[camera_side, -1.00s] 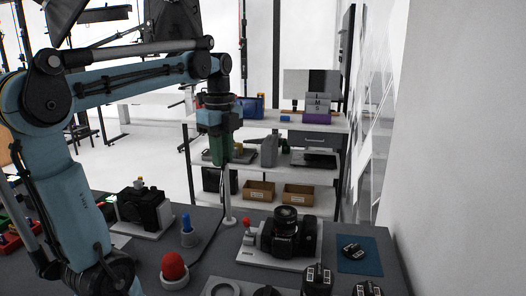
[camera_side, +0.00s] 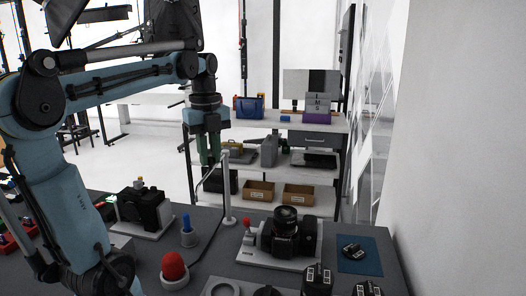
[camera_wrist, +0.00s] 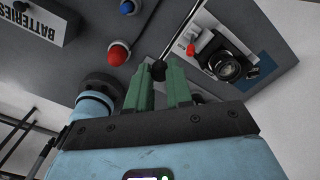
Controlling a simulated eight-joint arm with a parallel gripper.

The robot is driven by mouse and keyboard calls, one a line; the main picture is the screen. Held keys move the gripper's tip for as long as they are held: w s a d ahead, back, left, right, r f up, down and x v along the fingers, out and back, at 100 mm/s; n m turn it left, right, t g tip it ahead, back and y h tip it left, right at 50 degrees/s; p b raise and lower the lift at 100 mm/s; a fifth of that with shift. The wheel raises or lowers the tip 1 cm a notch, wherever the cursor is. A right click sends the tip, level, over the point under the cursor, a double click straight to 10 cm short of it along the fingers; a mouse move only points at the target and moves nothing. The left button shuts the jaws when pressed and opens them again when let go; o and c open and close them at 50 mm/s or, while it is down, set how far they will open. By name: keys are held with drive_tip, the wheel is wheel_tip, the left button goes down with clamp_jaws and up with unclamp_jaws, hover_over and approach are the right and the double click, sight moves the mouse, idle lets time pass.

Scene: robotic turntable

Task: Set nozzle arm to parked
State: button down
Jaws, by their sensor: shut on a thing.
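The nozzle arm stands as a slim white post (camera_side: 228,194) on the back edge of the grey table. Its short white top bar (camera_side: 233,149) reaches toward my gripper (camera_side: 209,162). My gripper points down just left of the post top, with its green fingers close together. In the wrist view, the green fingers of my gripper (camera_wrist: 159,72) close around a small round black knob (camera_wrist: 158,70), which looks like the nozzle arm's end. The knob is hidden behind the fingers in the side view. I see no label marking the parked position.
A camera (camera_side: 287,236) sits on a white plate right of the post, with a red-topped lever (camera_side: 247,226) beside it. A red button (camera_side: 173,267) and a blue knob (camera_side: 187,234) stand in front. Another camera (camera_side: 144,206) is at left. Shelves stand behind.

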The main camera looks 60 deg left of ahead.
drive_tip(key=c, duration=1)
unclamp_jaws()
drive_tip(key=shift+r, duration=0.1)
wheel_tip(320, 180, up, 12)
